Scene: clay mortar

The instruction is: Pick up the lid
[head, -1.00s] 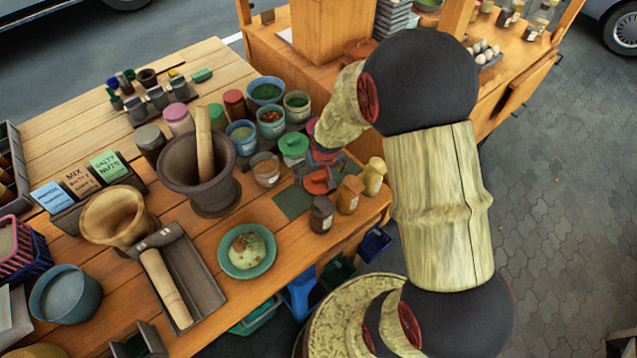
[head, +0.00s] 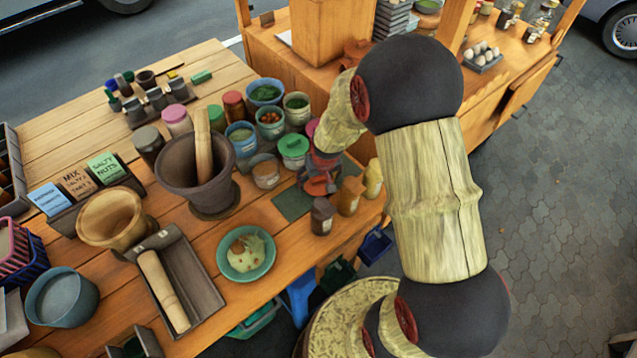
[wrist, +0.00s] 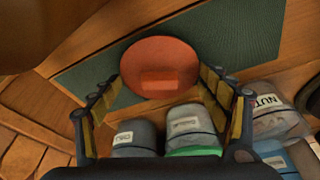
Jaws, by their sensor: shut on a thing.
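The orange-red round lid (wrist: 161,66) has a block-shaped handle on top. In the wrist view it lies between the two fingertips of my gripper (wrist: 160,78), which touch or nearly touch its left and right edges. My gripper is shut on the lid. In the head view the lid (head: 317,186) shows below my gripper (head: 322,172), over the green mat at the table's right end. The fingers and wrist partly hide it there. I cannot tell whether it is clear of the surface.
Small jars (head: 350,196) stand just in front and to the right of the lid. A green-lidded jar (head: 293,147) and several bowls are behind it to the left. The dark mortar with pestle (head: 200,170) stands further left. The green mat (head: 292,204) has bare space.

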